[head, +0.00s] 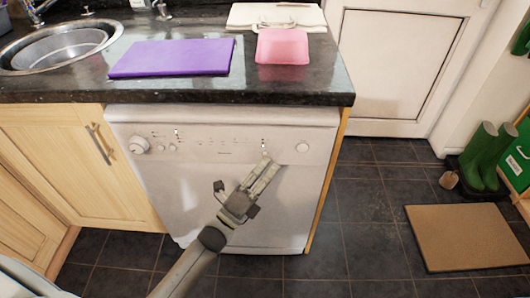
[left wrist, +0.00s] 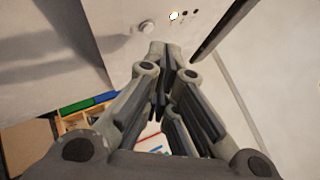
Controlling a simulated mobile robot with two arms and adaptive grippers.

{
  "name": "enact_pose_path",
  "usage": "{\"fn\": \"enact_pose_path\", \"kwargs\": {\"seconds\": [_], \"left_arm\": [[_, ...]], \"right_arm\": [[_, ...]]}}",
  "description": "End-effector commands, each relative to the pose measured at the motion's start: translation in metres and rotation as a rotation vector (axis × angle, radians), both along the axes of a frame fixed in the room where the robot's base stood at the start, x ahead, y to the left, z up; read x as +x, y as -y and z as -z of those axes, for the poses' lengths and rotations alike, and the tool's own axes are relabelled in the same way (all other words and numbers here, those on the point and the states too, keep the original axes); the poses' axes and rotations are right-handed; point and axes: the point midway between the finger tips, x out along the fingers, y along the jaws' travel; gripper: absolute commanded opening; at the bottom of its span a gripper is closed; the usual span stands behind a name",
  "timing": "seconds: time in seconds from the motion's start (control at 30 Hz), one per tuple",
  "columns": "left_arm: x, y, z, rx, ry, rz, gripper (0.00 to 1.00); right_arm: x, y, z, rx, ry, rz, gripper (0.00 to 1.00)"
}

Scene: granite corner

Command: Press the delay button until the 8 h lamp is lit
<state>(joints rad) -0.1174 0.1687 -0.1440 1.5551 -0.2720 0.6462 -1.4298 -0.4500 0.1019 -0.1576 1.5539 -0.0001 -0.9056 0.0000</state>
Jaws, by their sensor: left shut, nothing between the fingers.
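The white dishwasher (head: 240,205) stands under the counter, with a control panel (head: 215,146) along its top. My left gripper (head: 266,160) is shut and empty, its tips at the lower edge of the panel, right of the middle. In the left wrist view, the closed fingertips (left wrist: 166,48) are close to a small round button (left wrist: 148,27); I cannot tell whether they touch it. Beside that button is a row of small lamps; one lamp (left wrist: 173,15) glows white and the others look dark. Their labels are too small to read. My right gripper is not in view.
A dial (head: 138,146) is at the panel's left and a round knob (head: 302,147) at its right. A purple board (head: 172,58) and pink tub (head: 282,47) lie on the dark counter (head: 215,90). The tiled floor right of the dishwasher is clear up to the mat (head: 468,236).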

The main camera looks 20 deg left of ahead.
Motion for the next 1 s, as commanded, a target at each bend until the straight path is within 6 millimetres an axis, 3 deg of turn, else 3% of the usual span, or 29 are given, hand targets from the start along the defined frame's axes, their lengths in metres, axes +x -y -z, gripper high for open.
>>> {"fn": "enact_pose_path", "kwargs": {"seconds": [0.37,0.7,1.0], "left_arm": [[-0.006,0.002,0.0,0.0,-0.002,0.0,0.0],[-0.037,0.01,-0.001,-0.001,-0.002,-0.001,0.0],[-0.049,0.014,0.0,0.001,0.0,0.0,0.0]], "right_arm": [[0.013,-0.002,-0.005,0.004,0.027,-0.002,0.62],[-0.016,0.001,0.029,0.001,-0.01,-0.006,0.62],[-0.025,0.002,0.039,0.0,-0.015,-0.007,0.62]]}}
